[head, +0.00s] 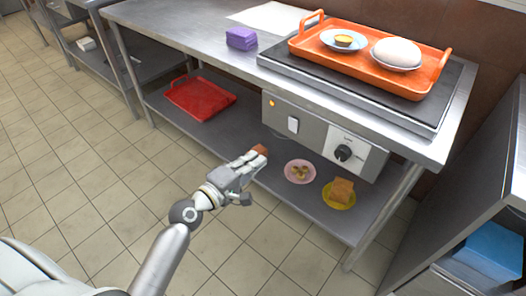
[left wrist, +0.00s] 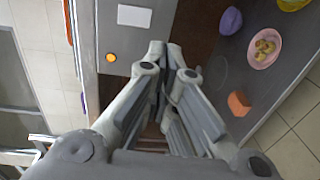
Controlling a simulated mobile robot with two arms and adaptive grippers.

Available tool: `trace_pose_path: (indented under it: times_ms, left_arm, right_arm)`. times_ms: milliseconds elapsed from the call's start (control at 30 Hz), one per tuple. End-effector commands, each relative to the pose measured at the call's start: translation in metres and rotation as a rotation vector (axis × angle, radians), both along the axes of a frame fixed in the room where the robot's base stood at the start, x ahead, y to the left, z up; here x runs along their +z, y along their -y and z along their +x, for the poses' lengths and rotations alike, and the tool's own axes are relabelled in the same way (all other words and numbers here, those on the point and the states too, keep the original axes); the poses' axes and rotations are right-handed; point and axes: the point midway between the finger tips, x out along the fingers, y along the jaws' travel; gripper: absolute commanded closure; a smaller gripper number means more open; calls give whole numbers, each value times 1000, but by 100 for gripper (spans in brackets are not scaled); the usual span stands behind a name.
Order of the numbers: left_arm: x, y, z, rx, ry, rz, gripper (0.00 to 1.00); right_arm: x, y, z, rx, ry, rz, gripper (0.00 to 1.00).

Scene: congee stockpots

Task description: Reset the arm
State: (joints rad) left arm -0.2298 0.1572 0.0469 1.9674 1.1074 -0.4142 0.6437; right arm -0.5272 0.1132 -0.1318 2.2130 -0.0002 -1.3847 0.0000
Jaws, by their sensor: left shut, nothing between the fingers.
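My left arm comes in from the lower left in the head view. My left gripper (head: 250,165) is in front of the open lower shelf, below the control panel. It is shut and empty. In the left wrist view its fingers (left wrist: 167,60) point toward the counter front. A small orange-brown block (head: 260,149) shows just behind the fingertips in the head view. In the left wrist view a similar block (left wrist: 239,104) lies apart from the fingers, on the shelf. My right gripper is not in view.
The steel counter (head: 190,38) holds a griddle with an orange tray (head: 430,80) and a purple block (head: 241,38). The lower shelf (head: 330,222) holds a red tray (head: 200,98), a pink plate (head: 299,171) and a yellow plate (head: 338,203). Tiled floor (head: 90,170) at left is clear.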

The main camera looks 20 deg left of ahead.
Motion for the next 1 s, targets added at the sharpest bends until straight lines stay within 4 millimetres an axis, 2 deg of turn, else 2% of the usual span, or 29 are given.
trace_pose_path:
  times_ms: [200, 367, 767, 867, 1000]
  left_arm:
    - [-1, -5, -12, 0, 1, 0, 100]
    - [-1, -5, -13, 0, 1, 0, 100]
    - [-2, -4, -14, -3, -2, 5, 100]
    - [-11, 5, -20, -36, -17, 67, 100]
    - [-45, 32, -49, -167, -80, 315, 100]
  right_arm:
    - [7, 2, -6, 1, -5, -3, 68]
    - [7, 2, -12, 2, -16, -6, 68]
    - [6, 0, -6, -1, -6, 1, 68]
    - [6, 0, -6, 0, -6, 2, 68]
    - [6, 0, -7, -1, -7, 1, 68]
